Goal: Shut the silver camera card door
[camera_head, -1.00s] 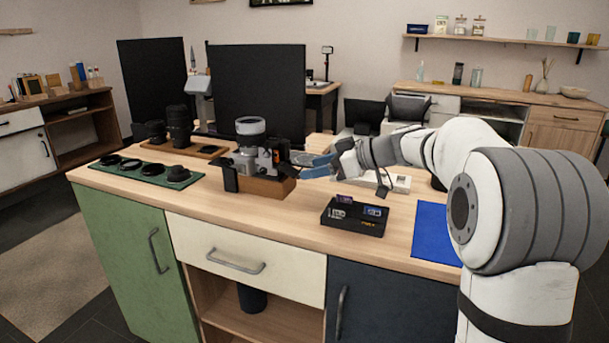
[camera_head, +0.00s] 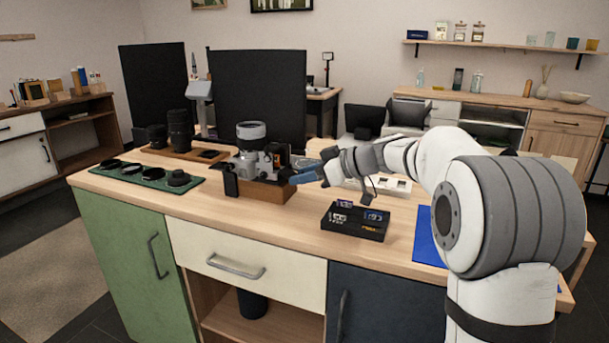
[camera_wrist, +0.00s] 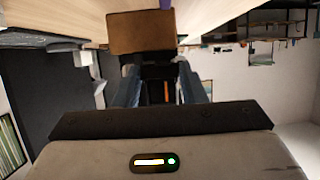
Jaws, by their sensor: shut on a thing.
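The silver camera (camera_head: 250,160), with a grey-topped lens, sits on a wooden block (camera_head: 262,188) on the bench. An orange detail shows in the dark right side of the camera, and the card door cannot be made out clearly. My gripper (camera_head: 303,178) is at the camera's right side, low, with blue fingers pointing at it. In the wrist view my two fingers (camera_wrist: 155,75) stand either side of a dark part with an orange strip. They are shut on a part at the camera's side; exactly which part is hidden. The wooden block also shows there (camera_wrist: 140,32).
A black tray (camera_head: 354,233) with small cards is at the front, right of the camera. A green mat (camera_head: 125,177) with lens caps lies left, lenses (camera_head: 180,130) behind it. A blue mat (camera_head: 428,240) is beside my arm. A dark monitor (camera_head: 257,90) stands behind.

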